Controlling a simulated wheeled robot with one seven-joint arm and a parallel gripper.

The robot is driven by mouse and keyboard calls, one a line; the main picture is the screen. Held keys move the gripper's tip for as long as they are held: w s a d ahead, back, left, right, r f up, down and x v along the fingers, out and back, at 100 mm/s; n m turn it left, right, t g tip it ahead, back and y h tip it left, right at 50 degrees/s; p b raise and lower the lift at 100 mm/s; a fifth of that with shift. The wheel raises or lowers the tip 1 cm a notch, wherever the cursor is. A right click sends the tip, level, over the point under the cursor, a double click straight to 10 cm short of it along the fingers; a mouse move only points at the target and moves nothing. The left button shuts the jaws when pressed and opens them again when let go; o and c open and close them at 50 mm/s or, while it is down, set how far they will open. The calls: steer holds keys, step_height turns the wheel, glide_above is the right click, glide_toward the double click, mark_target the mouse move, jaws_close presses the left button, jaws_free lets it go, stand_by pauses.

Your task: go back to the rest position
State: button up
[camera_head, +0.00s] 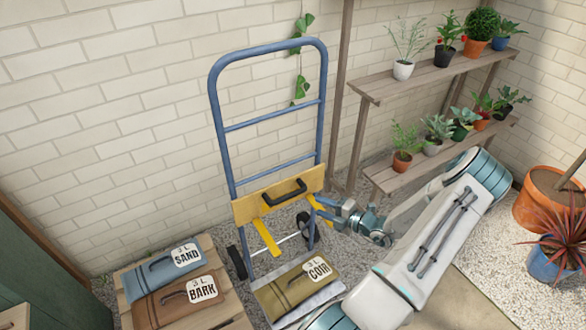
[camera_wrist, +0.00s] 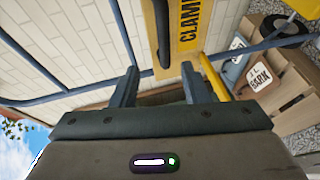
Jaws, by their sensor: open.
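My gripper (camera_head: 322,207) is at the right end of the wooden clamp board on the blue hand truck (camera_head: 216,105). In the wrist view my gripper (camera_wrist: 162,90) has its two dark fingers apart, with nothing held between them. The clamp board (camera_head: 250,206) has a black handle (camera_head: 285,194) and yellow arms reaching down. In the wrist view the board (camera_wrist: 187,42) shows the letters "CLAM", beyond the fingertips. Whether a finger touches the board or frame cannot be told. A COIR bag (camera_head: 297,286) lies at the foot of the truck.
A SAND bag (camera_head: 157,268) and a BARK bag (camera_head: 174,298) lie on a wooden pallet (camera_head: 229,297) at left. A plant shelf (camera_head: 430,80) stands behind my arm. A large terracotta pot (camera_head: 540,207) and a blue pot (camera_head: 548,264) stand at right. Gravel covers the floor around the truck.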

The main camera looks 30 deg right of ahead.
steer(key=s+a+r+n+g+y+p, duration=0.25)
steer(key=a+r+n+g, duration=0.95)
steer(key=a+r+n, duration=1)
steer(key=s+a+r+n+h+p, duration=0.1)
steer(key=s+r+n+h, duration=0.3)
steer(key=n, duration=0.9)
steer(key=s+a+r+n+h+p, duration=0.2)
steer(key=s+r+n+h, duration=0.3)
steer(key=s+r+n, duration=0.5)
steer(key=n, duration=0.4)
steer(key=shift+s+a+n, duration=0.25)
steer(key=shift+s+n, duration=0.05)
